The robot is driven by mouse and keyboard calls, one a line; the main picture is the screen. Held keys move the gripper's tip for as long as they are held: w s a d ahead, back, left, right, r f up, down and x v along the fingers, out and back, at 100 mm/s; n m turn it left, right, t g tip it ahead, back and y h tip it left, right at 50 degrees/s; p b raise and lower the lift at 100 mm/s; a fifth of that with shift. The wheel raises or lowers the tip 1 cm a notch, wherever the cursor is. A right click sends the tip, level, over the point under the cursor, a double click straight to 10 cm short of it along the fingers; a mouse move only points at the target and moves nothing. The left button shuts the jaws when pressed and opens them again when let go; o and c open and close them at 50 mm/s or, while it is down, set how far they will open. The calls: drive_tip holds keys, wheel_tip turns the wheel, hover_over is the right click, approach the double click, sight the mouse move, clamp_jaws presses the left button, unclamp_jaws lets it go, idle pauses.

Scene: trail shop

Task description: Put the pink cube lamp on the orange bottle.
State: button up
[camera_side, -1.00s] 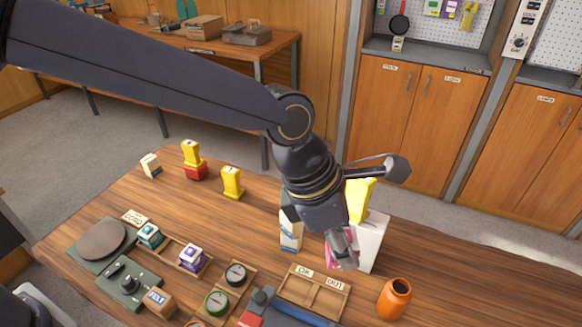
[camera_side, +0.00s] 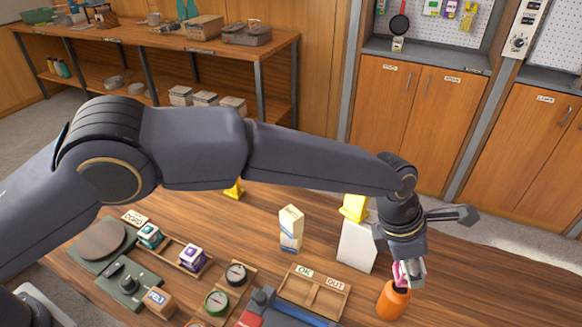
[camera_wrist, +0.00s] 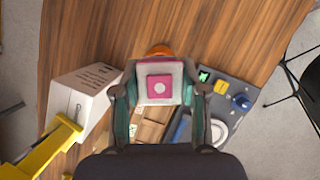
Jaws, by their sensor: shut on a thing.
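The pink cube lamp (camera_wrist: 160,88) is pink with pale sides and sits between the fingers of my gripper (camera_wrist: 160,95) in the wrist view. In the side view my gripper (camera_side: 408,272) is shut on the lamp (camera_side: 399,272), which is partly hidden by the fingers. The orange bottle (camera_side: 393,300) stands upright on the table, directly below the lamp. The lamp is right at the bottle's mouth; I cannot tell whether they touch. In the wrist view only an orange edge of the bottle (camera_wrist: 159,50) shows behind the lamp.
A white box (camera_side: 356,248) with a yellow thing (camera_side: 354,207) on top stands just left of my gripper. A tall carton (camera_side: 291,229) is farther left. A wooden sorting tray (camera_side: 314,311) lies left of the bottle. The table right of the bottle is clear.

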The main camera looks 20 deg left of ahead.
drive_tip(key=shift+w+d+f, duration=0.1)
drive_tip(key=shift+f, duration=1.55)
drive_tip(key=shift+f, duration=0.15)
drive_tip(key=o, duration=1.2)
